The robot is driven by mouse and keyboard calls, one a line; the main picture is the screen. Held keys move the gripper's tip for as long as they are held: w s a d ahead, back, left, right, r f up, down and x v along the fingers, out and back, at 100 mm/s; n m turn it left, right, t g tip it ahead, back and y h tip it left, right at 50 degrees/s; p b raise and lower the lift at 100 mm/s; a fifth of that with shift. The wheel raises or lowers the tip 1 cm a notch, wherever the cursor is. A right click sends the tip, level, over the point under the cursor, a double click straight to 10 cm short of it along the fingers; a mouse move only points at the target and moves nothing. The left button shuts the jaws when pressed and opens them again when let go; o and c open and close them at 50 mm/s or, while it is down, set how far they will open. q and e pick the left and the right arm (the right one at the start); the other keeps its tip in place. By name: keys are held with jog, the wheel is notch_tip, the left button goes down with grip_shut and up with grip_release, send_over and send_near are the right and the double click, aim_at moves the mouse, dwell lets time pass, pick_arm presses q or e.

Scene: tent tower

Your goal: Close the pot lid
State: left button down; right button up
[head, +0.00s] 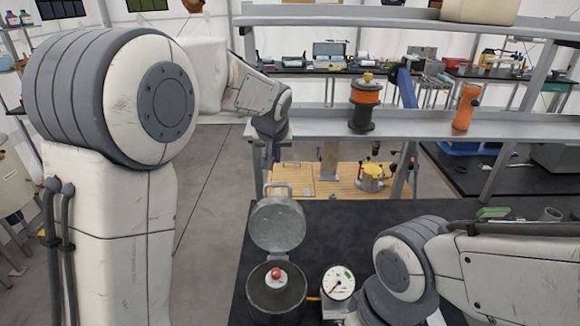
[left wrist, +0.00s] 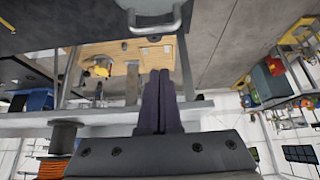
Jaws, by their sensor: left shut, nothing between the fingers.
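A dark grey round pot (head: 264,303) stands on the black table with its lid (head: 277,222) raised upright at the back. The lid has a handle (head: 278,187) at its top edge. A small red-topped white object (head: 277,275) sits inside the pot. My left gripper (head: 271,163) is above and behind the lid, pointing down, apart from it. In the left wrist view its fingers (left wrist: 162,75) are together and empty; part of the lid (left wrist: 150,6) and its handle (left wrist: 155,24) show at the top. My right arm enters at the right, but its gripper is out of sight.
A white gauge (head: 339,282) stands right of the pot. A grey shelf (head: 420,127) behind holds an orange spool (head: 366,95) and an orange cylinder (head: 466,107). A wooden workbench (head: 340,182) stands beyond the table. The black table (head: 345,222) is clear right of the lid.

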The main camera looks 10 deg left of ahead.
pick_arm(q)
jog(key=shift+w+d+f+p, duration=0.15)
jog(key=shift+f+p, duration=0.4)
jog(key=shift+f, duration=0.65)
jog(key=shift+w+a+f+p, duration=0.15)
jog(key=shift+f+p, duration=0.45)
jog(key=shift+f, duration=0.6)
jog(key=shift+w+d+f+p, duration=0.15)
jog(key=shift+f+p, duration=0.4)
jog(key=shift+f, duration=0.65)
